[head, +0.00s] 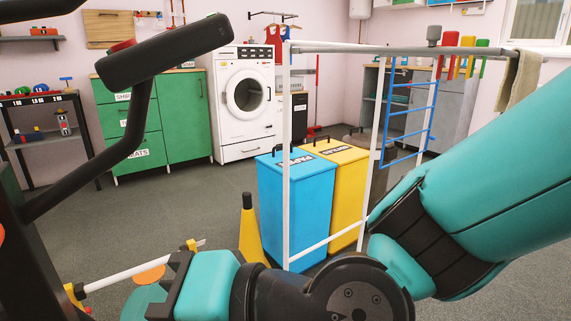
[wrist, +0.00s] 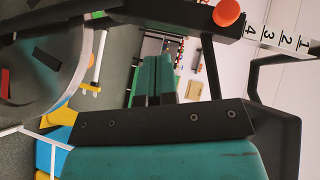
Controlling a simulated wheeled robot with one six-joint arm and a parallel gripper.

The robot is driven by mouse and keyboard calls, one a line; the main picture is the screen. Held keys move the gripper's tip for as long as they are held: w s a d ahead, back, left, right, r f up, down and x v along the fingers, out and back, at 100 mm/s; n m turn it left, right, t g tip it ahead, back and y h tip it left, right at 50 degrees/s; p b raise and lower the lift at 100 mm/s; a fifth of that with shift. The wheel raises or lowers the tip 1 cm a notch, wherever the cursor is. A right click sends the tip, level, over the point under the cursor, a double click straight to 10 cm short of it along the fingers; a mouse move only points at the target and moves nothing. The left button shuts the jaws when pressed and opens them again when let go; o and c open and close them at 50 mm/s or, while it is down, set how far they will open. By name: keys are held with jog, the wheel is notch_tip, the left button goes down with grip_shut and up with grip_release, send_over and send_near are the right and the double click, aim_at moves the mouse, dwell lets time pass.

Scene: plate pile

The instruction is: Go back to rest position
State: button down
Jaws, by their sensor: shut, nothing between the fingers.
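My gripper (wrist: 154,62) shows in the wrist view as two teal fingers lying side by side, shut with nothing between them. A black bar and a teal housing fill the lower part of that view. In the head view my teal arm comes in from the right and bends at a black wrist joint low in the middle. The teal and black hand lies to the left of that joint, low in the picture, and its fingertips cannot be made out there.
A blue bin (head: 295,210) and a yellow bin (head: 345,195) stand behind my wrist, beside a white-post rack (head: 287,150). A yellow cone (head: 250,235) is close by. Green cabinets (head: 180,125) and a washing machine (head: 246,100) line the back. Grey floor is open at left centre.

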jog(key=d+n+g+h+p, duration=0.15)
jog(key=d+h, duration=0.45)
jog(key=d, duration=0.8)
jog(key=d+n+h+p, duration=0.1)
jog(key=d+n+h, duration=0.3)
jog(key=d, duration=1.1)
notch_tip(320, 180, up, 37)
jog(key=a+h+p, duration=0.1)
jog(key=p, duration=3.7)
jog(key=shift+w+m, duration=0.35)
jog(key=shift+w, duration=0.05)
jog(key=shift+s, duration=0.1)
